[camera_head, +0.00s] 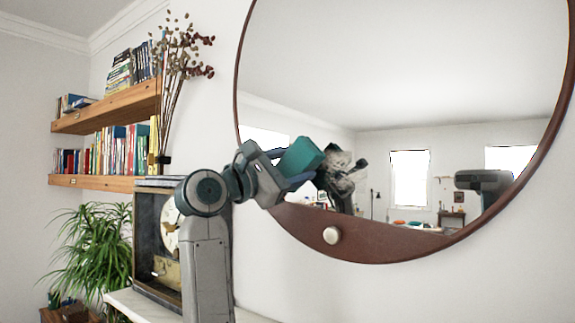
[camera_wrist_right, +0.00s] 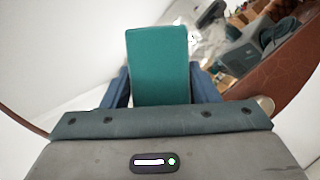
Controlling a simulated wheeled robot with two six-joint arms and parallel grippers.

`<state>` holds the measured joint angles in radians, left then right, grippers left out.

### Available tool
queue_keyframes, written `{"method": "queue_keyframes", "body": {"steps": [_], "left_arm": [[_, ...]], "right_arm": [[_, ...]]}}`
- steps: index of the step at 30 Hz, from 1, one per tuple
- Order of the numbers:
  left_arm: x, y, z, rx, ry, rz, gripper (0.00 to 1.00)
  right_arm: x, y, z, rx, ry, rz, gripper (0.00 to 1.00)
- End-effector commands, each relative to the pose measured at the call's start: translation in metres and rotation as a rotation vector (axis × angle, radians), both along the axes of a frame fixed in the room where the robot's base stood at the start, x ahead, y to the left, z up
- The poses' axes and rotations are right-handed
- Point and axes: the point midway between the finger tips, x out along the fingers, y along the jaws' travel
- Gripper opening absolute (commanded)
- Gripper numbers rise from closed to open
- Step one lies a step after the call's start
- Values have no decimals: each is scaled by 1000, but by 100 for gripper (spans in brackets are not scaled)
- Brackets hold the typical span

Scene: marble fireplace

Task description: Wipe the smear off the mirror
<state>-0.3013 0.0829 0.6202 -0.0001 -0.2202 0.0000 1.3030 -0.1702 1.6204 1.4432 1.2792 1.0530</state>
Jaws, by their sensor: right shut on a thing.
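The round mirror (camera_head: 430,90) in a dark reddish-brown frame hangs on the wall at the right of the head view. My right gripper (camera_head: 290,167) is in front of its lower left part, shut on a teal block (camera_head: 301,156). The block stands out between the blue fingers in the right wrist view (camera_wrist_right: 158,62). A pale, mottled smear (camera_head: 346,182) shows on the glass just right of the block, over a dark reflection. Part of it shows beside the block's tip in the wrist view (camera_wrist_right: 194,42). I cannot tell whether block and glass touch. My left gripper is not in view.
A pale round knob (camera_head: 332,235) sits on the frame's wide lower part. Left of my arm, an open-fronted box (camera_head: 146,240) stands on a white ledge (camera_head: 128,300). Bookshelves (camera_head: 105,113), dried stems (camera_head: 177,90) and a green plant (camera_head: 88,250) are farther left.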

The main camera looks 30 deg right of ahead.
Motion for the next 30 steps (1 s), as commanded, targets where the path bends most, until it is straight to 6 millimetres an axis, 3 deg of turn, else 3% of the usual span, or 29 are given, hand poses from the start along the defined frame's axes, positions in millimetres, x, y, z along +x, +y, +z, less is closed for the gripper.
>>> {"method": "queue_keyframes", "body": {"steps": [8,18,30], "left_arm": [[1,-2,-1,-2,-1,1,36],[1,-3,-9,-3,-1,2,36],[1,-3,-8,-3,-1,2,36]], "right_arm": [[-1,4,0,0,-1,2,29],[-11,28,0,0,-2,2,29],[-11,28,1,0,-1,0,29]]}}
